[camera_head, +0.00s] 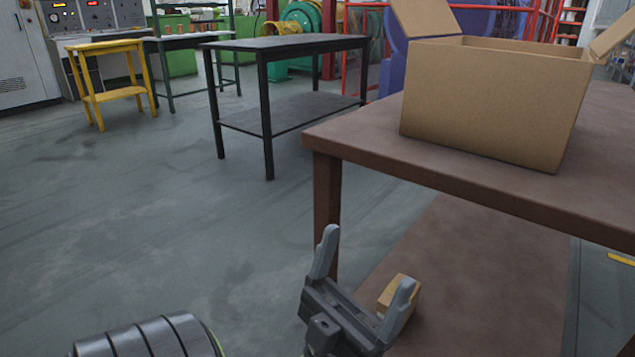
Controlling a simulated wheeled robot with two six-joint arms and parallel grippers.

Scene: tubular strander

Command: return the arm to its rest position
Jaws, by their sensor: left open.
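My left gripper (366,264) is at the bottom centre of the head view, with its two grey fingers spread apart and nothing held between them. It is in front of the left end of the brown table (470,188), lower in the picture than the tabletop. A dark ribbed part of my own arm shows at the bottom left. My right gripper is not in view.
An open cardboard box (490,100) stands on the brown table. A small tan box (392,287) shows behind my left gripper's right finger, seemingly on the lower shelf (480,270). A black table (290,43) and yellow stand (105,46) are farther back. The floor at left is clear.

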